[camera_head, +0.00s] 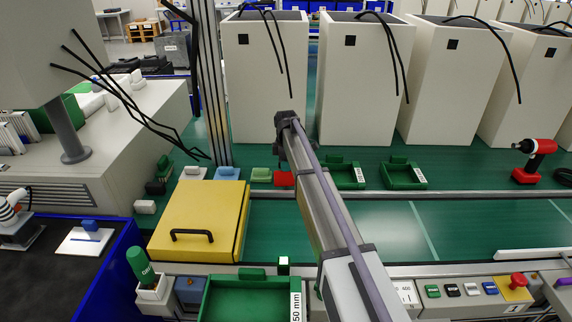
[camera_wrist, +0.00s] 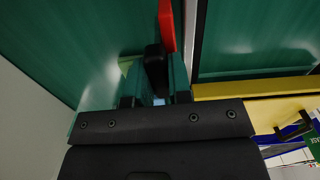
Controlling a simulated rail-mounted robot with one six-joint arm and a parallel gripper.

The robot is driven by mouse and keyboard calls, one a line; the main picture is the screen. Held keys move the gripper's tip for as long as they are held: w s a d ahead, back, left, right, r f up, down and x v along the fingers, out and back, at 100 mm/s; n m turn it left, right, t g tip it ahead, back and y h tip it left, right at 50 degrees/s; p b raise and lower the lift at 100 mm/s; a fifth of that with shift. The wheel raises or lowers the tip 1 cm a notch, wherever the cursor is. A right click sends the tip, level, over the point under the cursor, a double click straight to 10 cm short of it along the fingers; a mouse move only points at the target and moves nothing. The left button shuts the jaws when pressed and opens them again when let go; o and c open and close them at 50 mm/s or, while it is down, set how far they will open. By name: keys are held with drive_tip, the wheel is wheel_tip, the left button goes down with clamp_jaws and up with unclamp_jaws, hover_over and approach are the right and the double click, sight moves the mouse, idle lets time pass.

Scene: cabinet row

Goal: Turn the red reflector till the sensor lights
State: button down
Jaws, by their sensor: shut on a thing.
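The red reflector (camera_head: 284,179) is a small red block on the green bench, at the right end of a row of small coloured blocks. My gripper (camera_head: 283,163) reaches down onto it from above, at the end of my arm.
A green block (camera_head: 261,175) and a blue block (camera_head: 227,173) stand close left of the reflector. A yellow box (camera_head: 197,213) with a black handle lies in front of them. Green trays (camera_head: 404,174) stand to the right. Tall pale cabinets (camera_head: 264,80) line the back.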

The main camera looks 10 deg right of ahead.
drive_tip(key=shift+m, duration=0.4)
drive_tip(key=c, duration=1)
unclamp_jaws()
drive_tip(key=shift+c, duration=0.2)
wheel_tip(320, 180, up, 11)
drive_tip(key=p, duration=1)
drive_tip(key=shift+p, duration=0.4)
drive_tip(key=shift+f, duration=0.15)
